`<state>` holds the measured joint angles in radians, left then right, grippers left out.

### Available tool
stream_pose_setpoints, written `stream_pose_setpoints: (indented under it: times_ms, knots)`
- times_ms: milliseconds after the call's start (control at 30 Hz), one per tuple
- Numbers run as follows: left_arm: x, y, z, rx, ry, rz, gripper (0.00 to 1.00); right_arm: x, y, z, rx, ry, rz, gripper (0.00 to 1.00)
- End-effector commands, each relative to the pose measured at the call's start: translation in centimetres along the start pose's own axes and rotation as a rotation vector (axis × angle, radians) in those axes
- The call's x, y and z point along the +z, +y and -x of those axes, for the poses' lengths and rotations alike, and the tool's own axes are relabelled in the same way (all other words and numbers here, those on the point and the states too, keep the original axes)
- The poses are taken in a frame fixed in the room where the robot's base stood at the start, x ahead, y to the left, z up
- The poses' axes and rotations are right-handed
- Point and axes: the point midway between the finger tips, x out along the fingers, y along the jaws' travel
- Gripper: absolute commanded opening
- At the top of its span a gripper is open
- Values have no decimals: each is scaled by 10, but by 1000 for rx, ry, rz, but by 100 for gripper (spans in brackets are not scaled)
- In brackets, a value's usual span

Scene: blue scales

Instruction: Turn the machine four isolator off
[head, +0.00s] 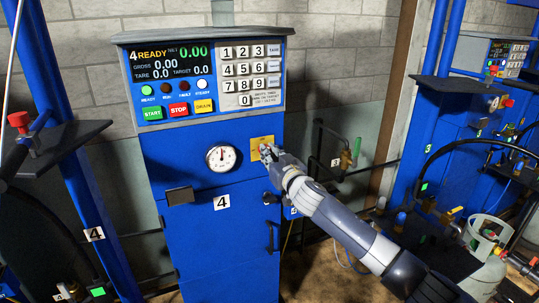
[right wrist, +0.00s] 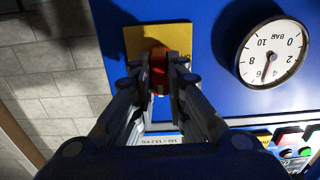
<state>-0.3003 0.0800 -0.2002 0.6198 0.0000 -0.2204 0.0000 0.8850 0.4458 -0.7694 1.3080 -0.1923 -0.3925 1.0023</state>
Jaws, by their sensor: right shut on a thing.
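The machine four cabinet (head: 215,245) is blue, with a number 4 label and a lit display (head: 169,64) reading "4 READY". Its isolator is a red handle (right wrist: 158,58) on a yellow plate (right wrist: 133,45), right of the round gauge (head: 222,157) in the head view. The plate also shows there (head: 256,152), partly hidden by my gripper. My right gripper (head: 271,155) is at the isolator, its fingers (right wrist: 159,76) shut on the red handle from both sides. The fingers hide part of the handle, and its exact angle is hard to tell. My left gripper is not in view.
The green START (head: 152,114), red STOP (head: 178,110) and yellow DRAIN (head: 204,106) buttons sit above the gauge. A keypad (head: 250,71) is beside the display. Another blue machine (head: 455,112) and a pale gas cylinder (head: 483,238) stand at the right.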

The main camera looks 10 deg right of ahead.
Motion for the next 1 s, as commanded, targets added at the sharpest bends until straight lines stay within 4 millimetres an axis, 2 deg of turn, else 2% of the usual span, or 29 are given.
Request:
stream_pose_setpoints:
  times_ms: [367,1000]
  knots:
    - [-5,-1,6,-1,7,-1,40,1,-1,0,1,-3,141,0]
    - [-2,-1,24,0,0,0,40,2,-5,0,0,-3,733,0]
